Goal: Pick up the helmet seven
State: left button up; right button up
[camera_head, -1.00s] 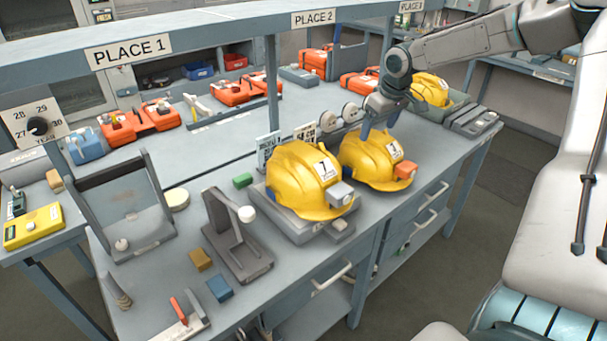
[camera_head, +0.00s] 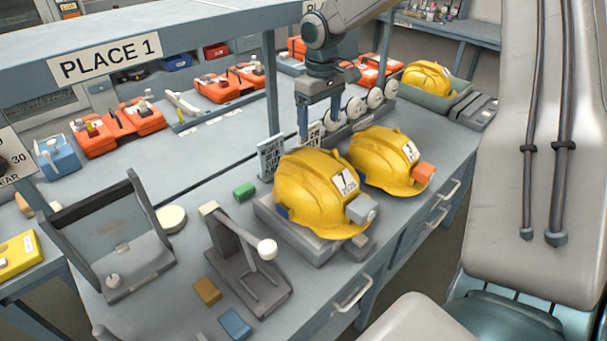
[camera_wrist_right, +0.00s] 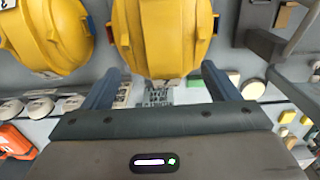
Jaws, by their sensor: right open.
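The helmet seven (camera_head: 318,192) is yellow with a white label marked 7 and a grey lamp at its front. It sits on a grey stand (camera_head: 292,236) on the workbench. My right gripper (camera_head: 318,138) is open and empty, pointing down just behind and above this helmet. In the right wrist view the open fingers (camera_wrist_right: 160,85) lie either side of the near end of a yellow helmet (camera_wrist_right: 162,40), with no contact visible. A second yellow helmet (camera_head: 380,160) with an orange lamp stands to its right. My left gripper is not in view.
Small signs (camera_head: 271,157) stand behind the helmet, close to my right gripper. Round white filters (camera_head: 357,106) line up behind the second helmet. A grey stand with a white knob (camera_head: 244,262) is at the left. An overhead shelf beam (camera_head: 200,40) crosses the back.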

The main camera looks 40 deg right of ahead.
aim_at(318, 160)
jog(key=f, duration=0.1)
jog(key=f+p, duration=0.1)
jog(key=f, duration=0.2)
jog(key=shift+s+f, duration=0.35)
jog(key=shift+s, duration=0.05)
jog(key=shift+w+f, duration=0.1)
jog(key=shift+f, duration=0.15)
jog(key=f+p, duration=0.2)
jog(key=f, duration=0.1)
jog(key=f+p, duration=0.1)
jog(key=shift+a+f, duration=0.15)
jog(key=shift+a, duration=0.1)
jog(key=shift+f, duration=0.45)
jog(key=shift+c, duration=1.1)
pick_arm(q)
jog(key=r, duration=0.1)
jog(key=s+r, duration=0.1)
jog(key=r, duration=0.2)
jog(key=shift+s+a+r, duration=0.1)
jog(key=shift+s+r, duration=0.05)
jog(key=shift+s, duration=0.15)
pick_arm(e)
jog(key=c, duration=1.5)
